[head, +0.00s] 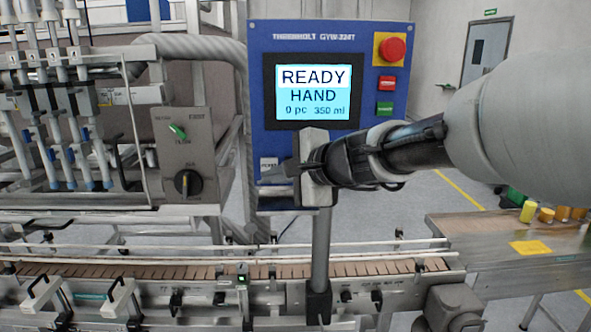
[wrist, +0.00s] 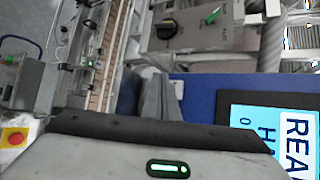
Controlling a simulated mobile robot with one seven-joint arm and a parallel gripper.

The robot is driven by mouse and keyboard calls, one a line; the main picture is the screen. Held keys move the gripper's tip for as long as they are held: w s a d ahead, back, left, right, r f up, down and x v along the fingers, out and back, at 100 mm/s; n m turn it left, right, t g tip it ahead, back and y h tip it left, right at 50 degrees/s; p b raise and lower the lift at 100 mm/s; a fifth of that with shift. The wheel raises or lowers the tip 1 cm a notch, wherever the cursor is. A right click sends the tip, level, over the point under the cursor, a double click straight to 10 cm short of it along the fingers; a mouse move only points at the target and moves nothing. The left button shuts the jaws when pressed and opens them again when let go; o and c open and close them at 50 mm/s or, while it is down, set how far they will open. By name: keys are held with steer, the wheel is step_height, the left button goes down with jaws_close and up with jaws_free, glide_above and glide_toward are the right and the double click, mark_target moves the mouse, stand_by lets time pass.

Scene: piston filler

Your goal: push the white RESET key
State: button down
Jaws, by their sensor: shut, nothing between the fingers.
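The white RESET key (head: 268,163) sits at the lower left of the blue control panel (head: 262,60) in the head view. My gripper (head: 268,176) is shut and empty, with its tips just below and right of the key; they overlap its lower edge in the picture. I cannot tell whether they touch it. In the wrist view my shut fingers (wrist: 157,92) point at the panel's edge. A small pale shape beside their tips may be the key. The screen (head: 312,92) reads READY, HAND, 0 pc, 350 ml.
A red emergency button (head: 392,49), a red key (head: 387,83) and a green key (head: 385,108) line the panel's right side. A grey switch box (head: 188,150) stands to the left. The conveyor (head: 200,270) runs below, with filling nozzles at far left.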

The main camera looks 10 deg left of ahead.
steer(key=shift+s+d, duration=0.2)
steer(key=shift+s, duration=0.75)
steer(key=s+d+f+n+h, duration=0.2)
steer(key=s+d+n+h, duration=0.1)
steer(key=s+d, duration=0.4)
steer(key=s+d+f+n+g+h+p, duration=0.1)
steer(key=s+d+f+n+h, duration=0.2)
steer(key=s+d, duration=0.5)
steer(key=s+d+f+n+g+h+p, duration=0.1)
steer(key=s+d+f+n+h, duration=0.2)
steer(key=s+d, duration=0.5)
steer(key=d+n+h, duration=0.1)
steer(key=d+n, duration=0.1)
steer(key=d, duration=0.5)
steer(key=shift+d+f, duration=0.15)
steer(key=shift+d, duration=0.05)
steer(key=shift+s, duration=0.1)
